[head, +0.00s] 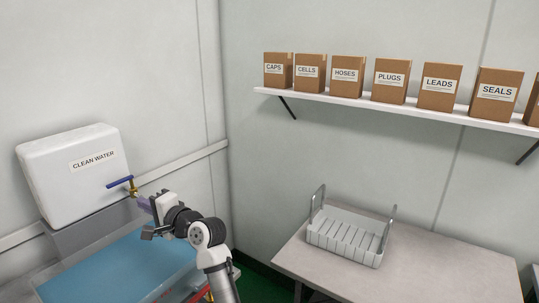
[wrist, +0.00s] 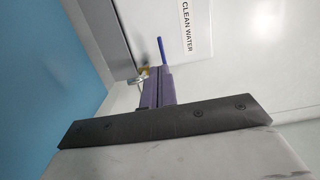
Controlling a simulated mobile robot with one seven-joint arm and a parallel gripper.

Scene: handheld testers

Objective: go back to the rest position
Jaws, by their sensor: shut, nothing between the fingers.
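My gripper (head: 144,203) is held out in front of the white water tank, at the left in the head view. Its purple fingers are together with nothing between them; they also show in the wrist view (wrist: 157,88). The fingertips are close to the brass tap with a blue lever (head: 121,182), which shows beyond them in the wrist view (wrist: 161,50). I cannot tell whether they touch it.
The tank marked CLEAN WATER (head: 72,172) stands behind a blue surface (head: 115,268). At the right, a white slotted rack (head: 345,240) sits on a grey table (head: 455,275). A wall shelf (head: 400,105) holds several labelled boxes. The air above the table is clear.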

